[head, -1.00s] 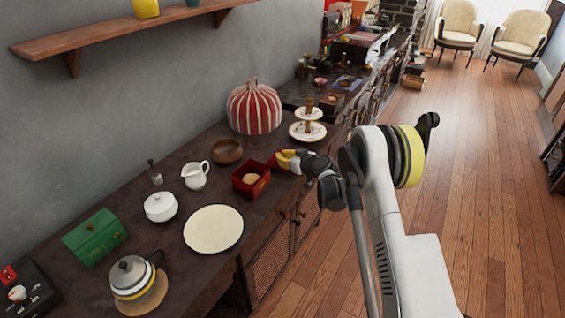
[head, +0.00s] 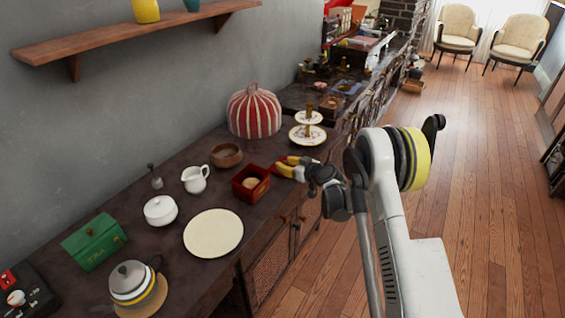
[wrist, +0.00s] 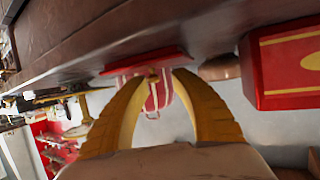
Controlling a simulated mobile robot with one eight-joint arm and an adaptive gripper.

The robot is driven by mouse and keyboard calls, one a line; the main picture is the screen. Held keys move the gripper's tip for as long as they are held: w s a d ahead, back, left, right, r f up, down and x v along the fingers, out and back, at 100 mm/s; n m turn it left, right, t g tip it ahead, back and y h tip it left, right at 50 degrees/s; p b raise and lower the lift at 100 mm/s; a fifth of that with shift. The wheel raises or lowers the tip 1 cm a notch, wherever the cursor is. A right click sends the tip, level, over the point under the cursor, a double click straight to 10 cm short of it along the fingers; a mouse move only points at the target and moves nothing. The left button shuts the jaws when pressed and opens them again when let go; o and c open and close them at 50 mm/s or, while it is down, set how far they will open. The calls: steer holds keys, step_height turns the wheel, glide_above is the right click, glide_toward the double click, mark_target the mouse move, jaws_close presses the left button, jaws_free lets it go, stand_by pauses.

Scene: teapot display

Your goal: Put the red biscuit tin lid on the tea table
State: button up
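The red biscuit tin (head: 250,186) stands open on the dark wooden table (head: 190,275), with a round biscuit inside. Its red side with gold trim is at the right of the wrist view (wrist: 285,80). The flat red lid (wrist: 118,68) shows edge-on in the wrist view, against the table surface just beyond my fingertips. In the head view only a red sliver of it shows beside the tin. My gripper (head: 279,164) is at the table's edge, right of the tin.
A striped red tea cosy (head: 254,111) and a tiered stand (head: 308,130) are behind. A wooden bowl (head: 227,155), white jug (head: 195,179), sugar bowl (head: 160,210), cream plate (head: 213,233), green box (head: 94,242) and teapot (head: 131,281) fill the left.

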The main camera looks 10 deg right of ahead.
steer(key=p+v, duration=0.3)
steer(key=v, duration=0.7)
steer(key=s+a+r+m+g+h, duration=0.1)
steer(key=s+r+m+g+h, duration=0.15)
steer(key=s+r, duration=1.45)
steer(key=s+d+r+m+g+h, duration=0.1)
steer(key=s+d+h, duration=0.1)
steer(key=s, duration=1)
steer(key=s+d+r+m+g+h, duration=0.1)
steer(key=s+d+r+m+h, duration=0.1)
steer(key=s, duration=1)
steer(key=shift+d+r, duration=0.3)
steer(key=shift+d, duration=0.15)
